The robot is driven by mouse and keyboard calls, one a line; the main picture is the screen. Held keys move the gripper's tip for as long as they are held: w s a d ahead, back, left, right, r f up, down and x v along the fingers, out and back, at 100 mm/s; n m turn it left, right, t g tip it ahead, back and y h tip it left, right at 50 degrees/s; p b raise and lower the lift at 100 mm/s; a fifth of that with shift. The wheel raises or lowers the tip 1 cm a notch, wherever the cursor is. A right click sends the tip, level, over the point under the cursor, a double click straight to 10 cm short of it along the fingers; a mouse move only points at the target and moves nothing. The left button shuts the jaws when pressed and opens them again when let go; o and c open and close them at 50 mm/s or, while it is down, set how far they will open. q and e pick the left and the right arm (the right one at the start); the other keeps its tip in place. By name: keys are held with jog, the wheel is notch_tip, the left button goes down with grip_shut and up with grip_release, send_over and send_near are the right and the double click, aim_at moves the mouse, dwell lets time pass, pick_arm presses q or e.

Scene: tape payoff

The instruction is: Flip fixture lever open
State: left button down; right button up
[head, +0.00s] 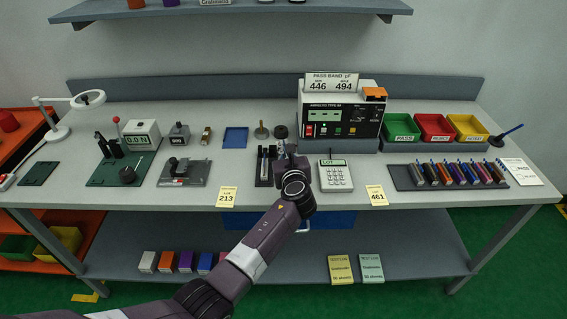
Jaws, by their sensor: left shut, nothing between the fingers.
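A white and black tester (338,112) stands at the back of the bench, with a small orange-topped part (374,93) on its upper right. A red-knobbed lever (116,121) stands upright at the left, by a dark green base plate (108,178). I cannot tell which part is the fixture lever. My left gripper (283,148) is in front of the tester's lower left corner, shut and empty, seen small from behind its wrist. It is apart from the orange-topped part and far from the red knob. My right gripper is not in view.
A black rack (262,168) stands just left of my gripper and a white keypad device (335,175) just right. Green (401,127), red (434,127) and yellow (467,127) bins stand at the right, behind a row of colored pieces (447,174). A shelf (230,10) hangs above.

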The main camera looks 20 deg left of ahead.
pick_arm(q)
jog(key=w+a+r+p, duration=0.1)
jog(key=w+a+r, duration=0.1)
jog(key=w, duration=0.5)
jog(key=shift+w+r, duration=0.2)
jog(key=shift+r, duration=0.55)
dwell(0.7)
